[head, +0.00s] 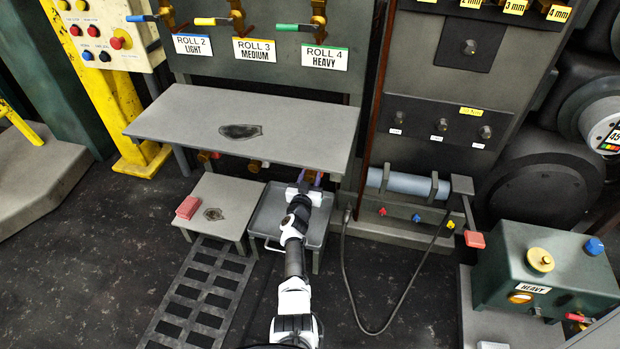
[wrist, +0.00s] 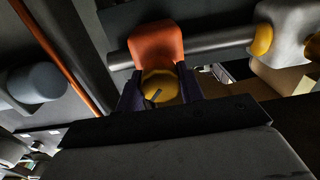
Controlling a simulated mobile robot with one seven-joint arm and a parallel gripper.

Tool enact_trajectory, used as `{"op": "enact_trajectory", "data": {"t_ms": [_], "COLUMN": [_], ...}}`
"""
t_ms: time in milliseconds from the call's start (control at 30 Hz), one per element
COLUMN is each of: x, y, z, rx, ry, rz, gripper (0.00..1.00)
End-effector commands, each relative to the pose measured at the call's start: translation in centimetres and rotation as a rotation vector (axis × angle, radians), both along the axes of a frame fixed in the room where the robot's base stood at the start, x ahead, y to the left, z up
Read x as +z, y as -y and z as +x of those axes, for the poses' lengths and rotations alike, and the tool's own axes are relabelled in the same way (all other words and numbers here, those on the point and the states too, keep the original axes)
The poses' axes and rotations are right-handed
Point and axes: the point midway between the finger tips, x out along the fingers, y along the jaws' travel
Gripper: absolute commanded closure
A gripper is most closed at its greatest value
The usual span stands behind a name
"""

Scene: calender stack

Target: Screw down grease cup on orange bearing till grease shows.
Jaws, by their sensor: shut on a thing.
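The orange bearing (wrist: 157,46) sits on a grey shaft in the upper middle of the wrist view. A round brass-yellow grease cup (wrist: 160,87) with a dark slot or mark on its face is right against the bearing's near side. My gripper (wrist: 160,90) has its two purple fingers on either side of the cup and is shut on it. In the head view my gripper (head: 309,183) reaches under the front edge of the grey table, where the bearing and cup are mostly hidden. I see no grease at the bearing, though its far side is hidden.
The grey table (head: 190,125) overhangs my gripper. A grey tray stand (head: 265,222) is beneath my arm, and a low stool (head: 235,190) with a red block (head: 187,207) is left of it. In the wrist view, another bearing with a yellow cup (wrist: 262,40) is on the right.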

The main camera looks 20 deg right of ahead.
Motion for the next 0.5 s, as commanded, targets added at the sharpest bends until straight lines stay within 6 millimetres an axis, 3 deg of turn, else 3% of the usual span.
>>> {"op": "enact_trajectory", "data": {"t_ms": [500], "x": [-0.14], "y": [-0.06], "z": [0.01], "rx": [0.001], "ry": [0.213], "rz": [0.312], "gripper": [0.85]}}
